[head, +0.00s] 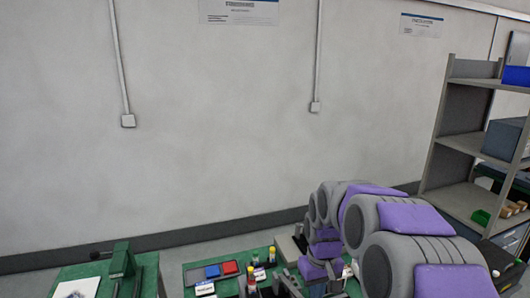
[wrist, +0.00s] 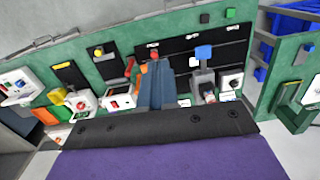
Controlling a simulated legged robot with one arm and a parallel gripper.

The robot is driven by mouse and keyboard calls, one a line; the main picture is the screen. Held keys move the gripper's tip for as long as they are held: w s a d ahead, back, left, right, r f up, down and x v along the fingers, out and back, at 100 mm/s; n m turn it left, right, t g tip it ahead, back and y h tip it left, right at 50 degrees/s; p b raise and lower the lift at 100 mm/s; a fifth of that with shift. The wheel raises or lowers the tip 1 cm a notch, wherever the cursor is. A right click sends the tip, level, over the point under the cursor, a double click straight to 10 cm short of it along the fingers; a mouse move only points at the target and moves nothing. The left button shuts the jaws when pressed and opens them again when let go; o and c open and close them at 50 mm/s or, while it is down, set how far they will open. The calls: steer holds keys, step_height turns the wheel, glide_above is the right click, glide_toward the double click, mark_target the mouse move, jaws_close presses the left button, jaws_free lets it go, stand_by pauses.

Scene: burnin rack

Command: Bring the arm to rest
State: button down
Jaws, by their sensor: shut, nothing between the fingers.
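My arm (head: 405,235), grey with purple pads, is folded at the lower right of the head view. In the wrist view my gripper (wrist: 161,83) shows as two blue-grey fingers side by side, shut and empty, beyond a black band and a purple cover. The fingers point toward a green bench (wrist: 120,68) with devices on it. I cannot tell from this view how far the fingertips are from the devices. In the head view I cannot make out the gripper clearly; the arm hides part of the bench.
A grey shelf rack (head: 455,145) with bins stands at the right in the head view. A green table (head: 65,275) with a green clamp-like device (head: 122,262) is at the lower left. Blue bins (wrist: 290,35) show at the wrist view's right.

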steer(key=s+d+f+m+g+b, duration=0.1)
steer(key=s+m+b, duration=0.1)
steer(key=s, duration=3)
steer(key=shift+s+m+b, duration=0.3)
steer(key=shift+m, duration=0.3)
